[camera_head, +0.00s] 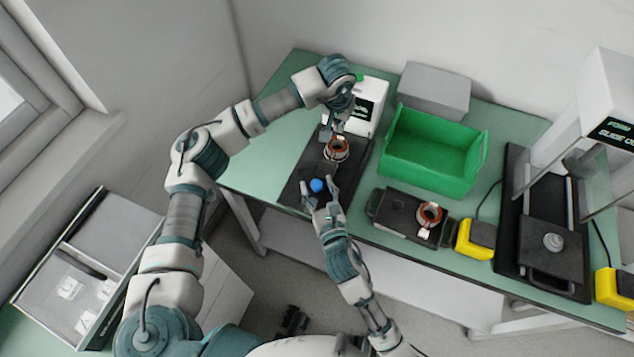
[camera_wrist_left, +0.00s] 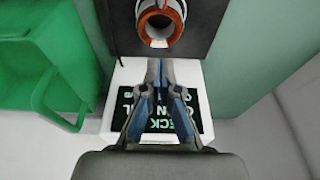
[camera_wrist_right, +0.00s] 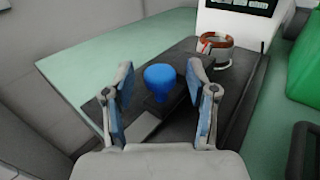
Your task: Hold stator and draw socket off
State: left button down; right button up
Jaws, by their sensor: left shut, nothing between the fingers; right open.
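A copper-wound stator (camera_head: 336,150) sits on the far part of a black test plate (camera_head: 303,183); it also shows in the left wrist view (camera_wrist_left: 160,22) and in the right wrist view (camera_wrist_right: 214,46). My left gripper (camera_head: 339,130) is shut and empty, just behind the stator, in front of the white tester (camera_head: 372,108). A blue knob (camera_head: 317,185) stands on the near part of the plate. My right gripper (camera_head: 318,192) is open, with its fingers on either side of the knob (camera_wrist_right: 160,80) in view, apart from it. I cannot make out the socket for sure.
A green bin (camera_head: 433,150) stands right of the plate. A second stator (camera_head: 429,213) sits on a black block (camera_head: 398,214) at the front edge. Yellow-and-black boxes (camera_head: 476,239) and a black press base (camera_head: 553,250) stand further right. The table's left end is clear.

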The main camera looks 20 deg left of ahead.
jog(key=shift+w+a, duration=0.35)
jog(key=shift+w, duration=0.05)
